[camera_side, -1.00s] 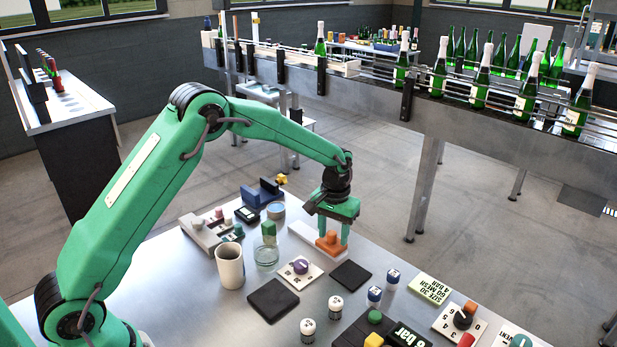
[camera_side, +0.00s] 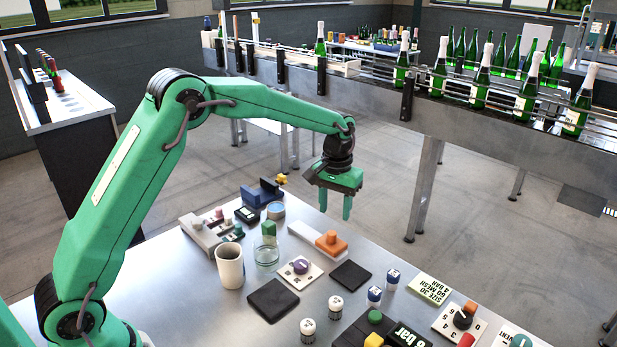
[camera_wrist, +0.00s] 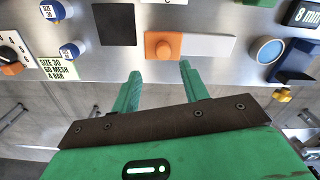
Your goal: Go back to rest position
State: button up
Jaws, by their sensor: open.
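My gripper (camera_side: 335,202) is open and empty. It hangs in the air above and just beyond the far edge of the steel table, fingers pointing down. In the wrist view its two green fingers (camera_wrist: 160,85) are apart with nothing between them. The orange block with a knob (camera_side: 331,241) sits on one end of a white strip (camera_side: 303,232) on the table, below the gripper and apart from it. The orange block also shows in the wrist view (camera_wrist: 163,46), beyond the fingertips.
Near the strip are a dark square pad (camera_side: 350,275), a glass (camera_side: 266,255), a cream cup (camera_side: 229,266), a purple knob (camera_side: 301,266) and a blue block (camera_side: 262,193). A conveyor (camera_side: 480,130) with green bottles runs behind. The air around the gripper is clear.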

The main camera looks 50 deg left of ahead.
jog(key=shift+r, duration=0.1)
jog(key=shift+s+a+r, duration=0.1)
jog(key=shift+s+r, duration=0.2)
jog(key=shift+r, duration=0.2)
jog(key=s+a+r+m+t, duration=0.1)
jog(key=s+a+r+t, duration=0.15)
jog(key=s+r, duration=1.15)
jog(key=s+f+m+t, duration=0.2)
jog(key=s+t, duration=0.1)
jog(key=s, duration=1.4)
jog(key=shift+s+a, duration=0.15)
jog(key=shift+s, duration=0.1)
